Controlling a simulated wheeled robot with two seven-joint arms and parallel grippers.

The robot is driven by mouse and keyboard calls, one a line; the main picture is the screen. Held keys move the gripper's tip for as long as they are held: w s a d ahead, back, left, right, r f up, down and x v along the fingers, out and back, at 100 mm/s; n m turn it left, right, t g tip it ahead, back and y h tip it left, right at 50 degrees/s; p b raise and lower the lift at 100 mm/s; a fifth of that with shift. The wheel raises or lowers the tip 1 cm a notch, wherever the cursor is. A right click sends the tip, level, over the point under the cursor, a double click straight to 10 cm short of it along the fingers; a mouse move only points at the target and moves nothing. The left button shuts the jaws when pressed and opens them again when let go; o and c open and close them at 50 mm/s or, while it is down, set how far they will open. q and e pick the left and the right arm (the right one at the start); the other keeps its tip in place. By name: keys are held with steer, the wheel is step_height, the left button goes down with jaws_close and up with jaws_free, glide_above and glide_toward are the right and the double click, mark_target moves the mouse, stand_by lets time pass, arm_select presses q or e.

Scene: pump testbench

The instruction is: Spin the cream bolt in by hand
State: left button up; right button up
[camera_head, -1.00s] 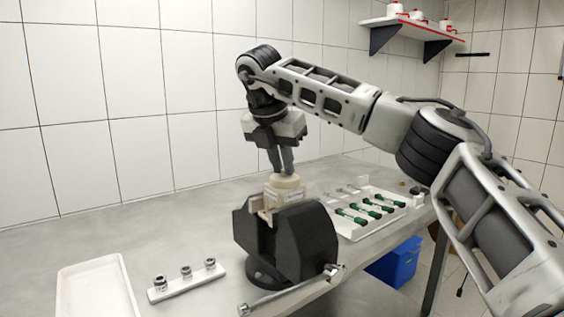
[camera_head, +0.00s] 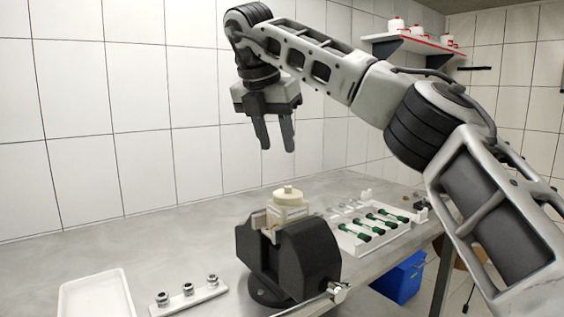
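A cream round part (camera_head: 288,198) with a small raised knob on top, which may be the bolt's head, sits in the jaws of the black vise (camera_head: 290,258). The thread and any hole are hidden. My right gripper (camera_head: 275,146) hangs above the part, pointing down. Its two dark fingers are apart with nothing between them, and it does not touch the part. My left gripper is not in view.
A white tray (camera_head: 68,304) lies at the front left. A white strip (camera_head: 205,299) holding several metal fittings stands beside it. A white holder (camera_head: 349,246) with green-handled tools lies behind the vise at right. A blue bin (camera_head: 400,278) is below the table.

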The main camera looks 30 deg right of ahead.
steer(key=p+v, duration=0.1)
steer(key=v, duration=0.5)
steer(key=shift+r, duration=0.35)
